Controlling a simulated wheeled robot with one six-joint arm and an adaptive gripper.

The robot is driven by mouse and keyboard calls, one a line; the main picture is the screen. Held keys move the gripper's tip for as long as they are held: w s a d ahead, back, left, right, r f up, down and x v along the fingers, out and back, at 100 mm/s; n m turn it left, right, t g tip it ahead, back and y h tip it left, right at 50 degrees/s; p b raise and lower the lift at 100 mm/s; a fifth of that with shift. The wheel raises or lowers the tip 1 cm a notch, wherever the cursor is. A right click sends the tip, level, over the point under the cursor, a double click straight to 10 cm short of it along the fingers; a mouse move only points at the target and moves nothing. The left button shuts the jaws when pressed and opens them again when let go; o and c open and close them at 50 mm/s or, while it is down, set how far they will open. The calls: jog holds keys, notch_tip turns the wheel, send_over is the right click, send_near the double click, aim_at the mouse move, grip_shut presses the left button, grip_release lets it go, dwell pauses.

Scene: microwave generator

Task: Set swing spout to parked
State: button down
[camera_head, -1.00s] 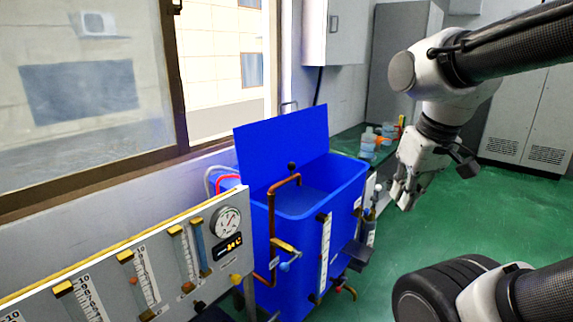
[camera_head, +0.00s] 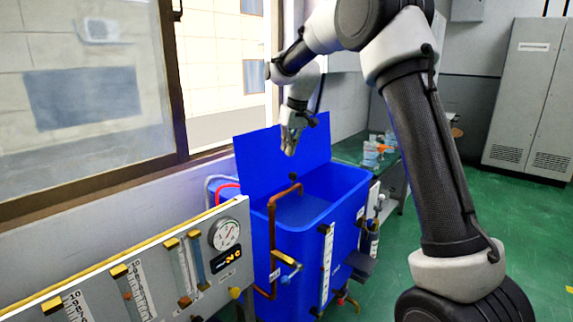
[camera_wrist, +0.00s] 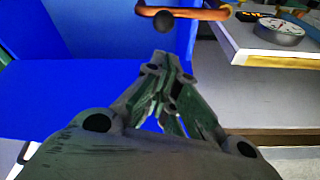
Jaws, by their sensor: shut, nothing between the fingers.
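The swing spout is a copper-coloured pipe (camera_head: 284,193) rising at the front left corner of the blue tank (camera_head: 345,190). Its bent top arm reaches over the tank's rim, and a black ball knob (camera_head: 293,176) stands on it. In the wrist view the spout (camera_wrist: 205,13) crosses the top, with the round black knob (camera_wrist: 165,21) on it. My gripper (camera_head: 289,151) hangs above the tank with its fingers shut and empty. Its fingertips are a little above the knob in the head view. In the wrist view, the fingers (camera_wrist: 168,62) point toward the knob with a gap between.
A raised blue lid (camera_head: 265,150) stands behind the tank. A gauge panel (camera_head: 150,275) with flowmeters and a dial is at left. Bottles (camera_head: 371,152) stand on a bench behind. Green floor (camera_head: 540,220) is clear at right.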

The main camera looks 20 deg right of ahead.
jog(key=shift+n+t, duration=0.4)
jog(key=shift+n, duration=0.1)
jog(key=r, duration=0.1)
jog(key=w+r, duration=0.2)
jog(key=shift+a+r, duration=0.2)
jog(key=shift+a, duration=0.1)
jog(key=shift+f, duration=0.15)
notch_tip(320, 180, down, 10)
jog(key=shift+s+d, duration=0.15)
jog(key=shift+s, duration=0.05)
jog(key=shift+s+d+m, duration=0.25)
jog(key=shift+m, duration=0.15)
